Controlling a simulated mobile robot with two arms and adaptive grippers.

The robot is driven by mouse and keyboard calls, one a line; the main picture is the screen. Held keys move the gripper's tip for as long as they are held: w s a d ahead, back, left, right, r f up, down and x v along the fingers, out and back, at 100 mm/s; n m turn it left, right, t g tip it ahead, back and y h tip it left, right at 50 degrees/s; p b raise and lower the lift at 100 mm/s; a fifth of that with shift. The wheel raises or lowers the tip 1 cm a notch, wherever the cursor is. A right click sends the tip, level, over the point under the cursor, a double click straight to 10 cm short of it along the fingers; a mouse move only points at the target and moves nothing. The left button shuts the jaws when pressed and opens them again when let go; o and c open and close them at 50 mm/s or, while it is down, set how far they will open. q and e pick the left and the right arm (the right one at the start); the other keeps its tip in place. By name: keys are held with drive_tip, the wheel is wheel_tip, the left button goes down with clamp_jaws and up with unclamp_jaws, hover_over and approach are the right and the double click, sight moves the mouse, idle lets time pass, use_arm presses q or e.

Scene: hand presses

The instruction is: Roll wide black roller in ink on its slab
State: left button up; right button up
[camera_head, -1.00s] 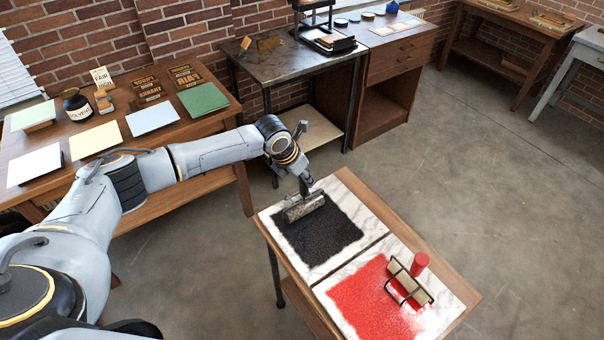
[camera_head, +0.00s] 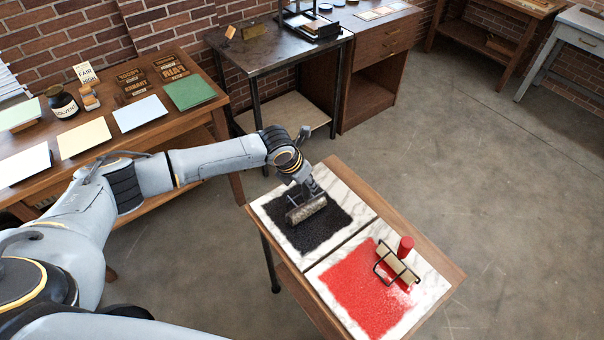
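The wide roller (camera_head: 306,210) has a grey-brown, dark-speckled drum in a metal frame. It sits at the far part of the black ink patch (camera_head: 318,231) on its marble slab (camera_head: 343,187). My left gripper (camera_head: 312,190) is right at the roller's handle, pointing down from above. The handle is mostly hidden by the gripper, which appears closed around it, though the fingers are small in view. My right gripper is not in view.
A red ink slab (camera_head: 366,288) lies nearer on the same wooden table (camera_head: 440,270). A second roller (camera_head: 397,264) with a red handle rests on it. A bench with papers and a solvent jar (camera_head: 62,103) stands left. A dark metal table (camera_head: 270,55) stands behind.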

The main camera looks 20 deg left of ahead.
use_arm(q)
drive_tip(key=s+d, duration=0.4)
drive_tip(key=d, duration=0.2)
drive_tip(key=shift+d, duration=0.25)
idle(0.6)
drive_tip(key=shift+r, duration=0.15)
wheel_tip(320, 180, up, 5)
drive_tip(key=shift+f, duration=0.1)
idle(0.6)
drive_tip(key=shift+s, duration=0.1)
idle(0.3)
